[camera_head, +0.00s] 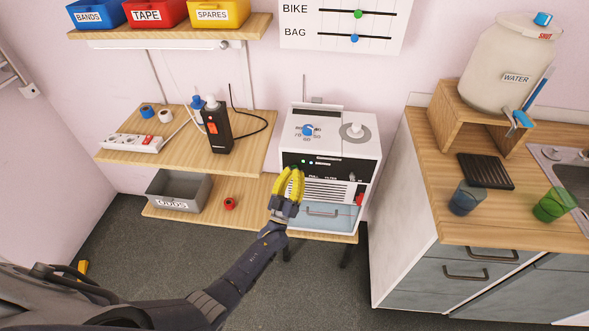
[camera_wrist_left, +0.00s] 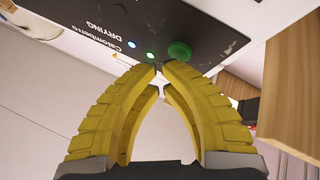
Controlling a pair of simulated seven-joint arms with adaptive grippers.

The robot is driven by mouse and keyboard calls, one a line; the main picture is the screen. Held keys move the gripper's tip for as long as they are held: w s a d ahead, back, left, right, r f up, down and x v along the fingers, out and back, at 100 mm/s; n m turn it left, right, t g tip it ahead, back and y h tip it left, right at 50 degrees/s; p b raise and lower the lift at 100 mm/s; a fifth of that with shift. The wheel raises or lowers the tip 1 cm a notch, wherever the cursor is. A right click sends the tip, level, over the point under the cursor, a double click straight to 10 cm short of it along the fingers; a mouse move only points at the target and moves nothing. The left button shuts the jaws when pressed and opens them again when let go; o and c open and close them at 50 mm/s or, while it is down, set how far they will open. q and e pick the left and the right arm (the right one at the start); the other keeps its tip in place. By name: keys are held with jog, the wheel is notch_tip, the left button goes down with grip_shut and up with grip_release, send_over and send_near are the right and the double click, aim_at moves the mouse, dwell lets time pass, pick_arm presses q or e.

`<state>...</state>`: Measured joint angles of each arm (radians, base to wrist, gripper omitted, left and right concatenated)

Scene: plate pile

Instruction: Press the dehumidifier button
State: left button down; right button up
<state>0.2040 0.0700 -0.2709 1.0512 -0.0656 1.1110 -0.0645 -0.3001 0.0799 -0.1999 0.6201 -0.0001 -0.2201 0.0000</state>
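A round green button (camera_wrist_left: 180,50) sits on that panel beside small lit blue and green lights. My left gripper (camera_head: 296,169) has yellow fingers and is in front of the panel. In the left wrist view its fingertips (camera_wrist_left: 159,66) meet, empty, close to the button; I cannot tell whether they touch it. In the head view the fingers largely cover the button. My right gripper is not in view.
A dial and a knob (camera_head: 355,130) are on the dehumidifier's top. A power strip (camera_head: 138,142) and a black device (camera_head: 217,133) stand on the shelf at left. A wooden counter (camera_head: 436,175) with cups and a water tank (camera_head: 506,65) is at right.

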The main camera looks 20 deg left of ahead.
pick_arm(q)
jog(key=shift+s, duration=0.2)
jog(key=shift+s+d, duration=0.15)
jog(key=shift+s, duration=0.85)
jog(key=shift+s+d, duration=0.2)
jog(key=shift+s, duration=0.75)
jog(key=shift+s+d, duration=0.15)
jog(key=shift+s, duration=0.85)
